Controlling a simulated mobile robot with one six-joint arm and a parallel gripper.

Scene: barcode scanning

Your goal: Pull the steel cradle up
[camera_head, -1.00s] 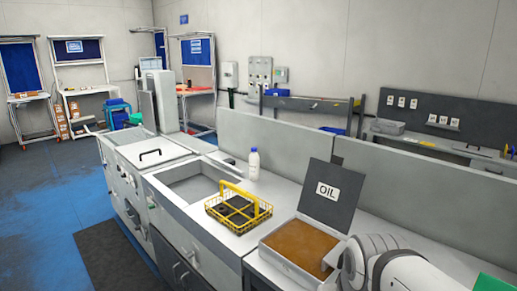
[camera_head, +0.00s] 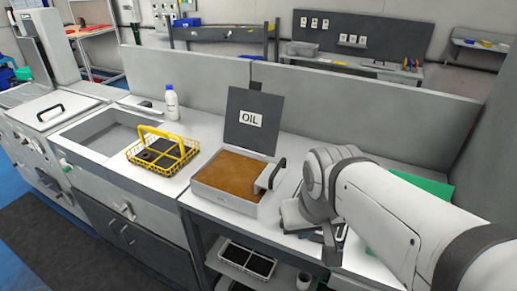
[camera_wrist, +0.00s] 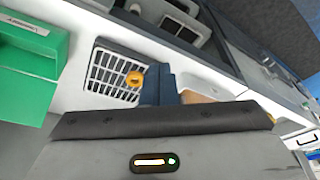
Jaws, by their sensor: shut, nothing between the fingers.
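My gripper (camera_wrist: 158,72) is shut and empty in the wrist view, its dark blue fingers close together. In the head view its fingers are mostly hidden by my white arm, at the right of the oil bath. A pale metal grid (camera_wrist: 115,72) lies beside the fingers in the wrist view; I cannot tell if it is the steel cradle. The oil bath (camera_head: 222,208) has brown oil, a raised dark lid marked OIL (camera_head: 252,120) and a dark handle-like part (camera_head: 277,173) at its right side. A pale-rimmed tray with dark panels (camera_head: 247,262) sits on the lower shelf.
A yellow wire basket (camera_head: 160,152) with dark contents stands beside the sink (camera_head: 100,135). A white bottle (camera_head: 171,103) stands behind it. A green box (camera_wrist: 30,65) is at the left of the wrist view. A grey partition (camera_head: 340,110) runs behind the bench.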

